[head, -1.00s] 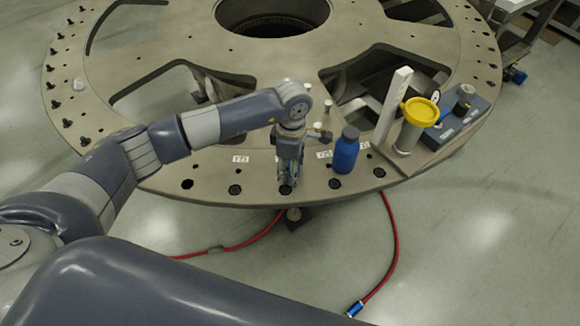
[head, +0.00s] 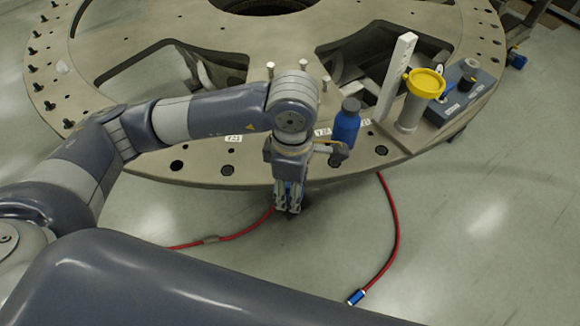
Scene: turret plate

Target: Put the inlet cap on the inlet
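A round yellow cap-like piece (head: 425,83) sits at the top of an upright grey tube (head: 410,113) near the plate's right edge. I take these for the inlet cap and the inlet, but cannot be sure, nor tell how the two fit together. My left gripper (head: 288,211) points down in front of the plate's near edge, well left of the grey tube. Its fingers are close together; I cannot tell if they are fully shut, and no held thing shows. A dark part under the plate edge is mostly hidden behind it. My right gripper is not in view.
The large round plate (head: 205,168) has cut-outs and holes. A blue bottle (head: 346,127), a white upright bar (head: 396,75) and a blue-grey box (head: 462,95) stand on it. A red hose (head: 393,225) with a blue end (head: 355,297) lies on the floor.

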